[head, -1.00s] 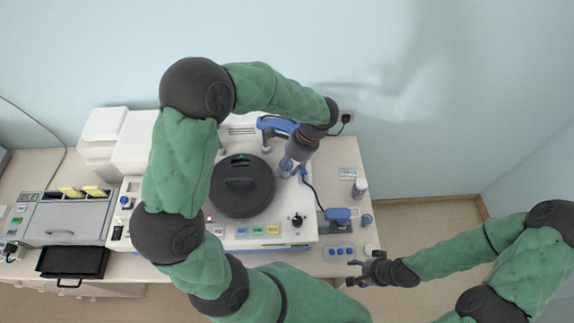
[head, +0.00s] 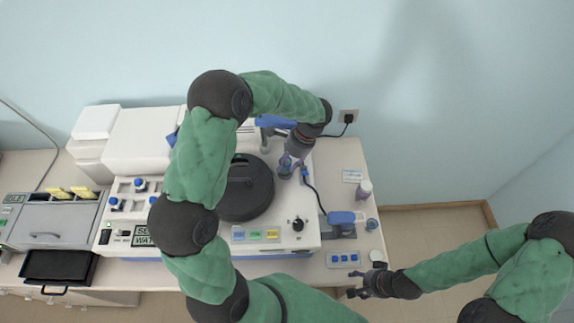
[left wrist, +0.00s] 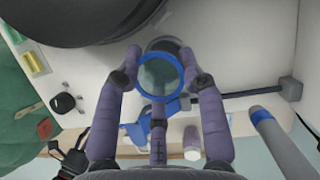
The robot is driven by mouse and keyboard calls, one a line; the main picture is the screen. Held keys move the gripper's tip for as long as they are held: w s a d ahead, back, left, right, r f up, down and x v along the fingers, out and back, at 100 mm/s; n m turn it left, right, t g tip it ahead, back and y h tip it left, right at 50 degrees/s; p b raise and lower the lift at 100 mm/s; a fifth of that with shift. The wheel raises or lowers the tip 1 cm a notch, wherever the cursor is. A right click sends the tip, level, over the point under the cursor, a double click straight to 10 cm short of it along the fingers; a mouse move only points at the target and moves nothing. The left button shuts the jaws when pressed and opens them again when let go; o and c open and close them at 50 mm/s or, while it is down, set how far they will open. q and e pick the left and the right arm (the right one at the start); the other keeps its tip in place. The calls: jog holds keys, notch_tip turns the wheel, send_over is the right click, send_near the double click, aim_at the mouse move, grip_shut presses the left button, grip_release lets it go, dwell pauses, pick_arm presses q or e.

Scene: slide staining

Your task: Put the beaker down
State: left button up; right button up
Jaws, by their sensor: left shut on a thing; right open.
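My left gripper (head: 291,160) is shut on the beaker (left wrist: 160,76), which has a blue rim and a teal look inside. In the left wrist view the fingers hold the beaker from both sides. In the head view the beaker (head: 285,171) is small and partly covered by the gripper, over the white machine's top, right of the round dark lid (head: 246,188). A dark round spot (left wrist: 165,45) shows just past the beaker's rim. I cannot tell whether the beaker touches the surface. My right gripper (head: 362,284) is open and empty near the bench's front right edge.
A blue-and-grey arm-like part (head: 275,123) stands behind the beaker. A black knob (head: 298,223) is at the machine's front right. A small bottle (head: 363,189) and a blue-buttoned box (head: 344,259) are on the bench at right. A black tray (head: 58,265) is at left.

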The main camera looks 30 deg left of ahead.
pick_arm(q)
jog(key=shift+r, duration=0.15)
jog(key=shift+f+b, duration=0.35)
jog(key=shift+f, duration=0.3)
jog(key=o, duration=1)
jog(key=shift+r, duration=0.1)
jog(key=shift+v, duration=4.25)
jog(key=shift+s+a, duration=0.15)
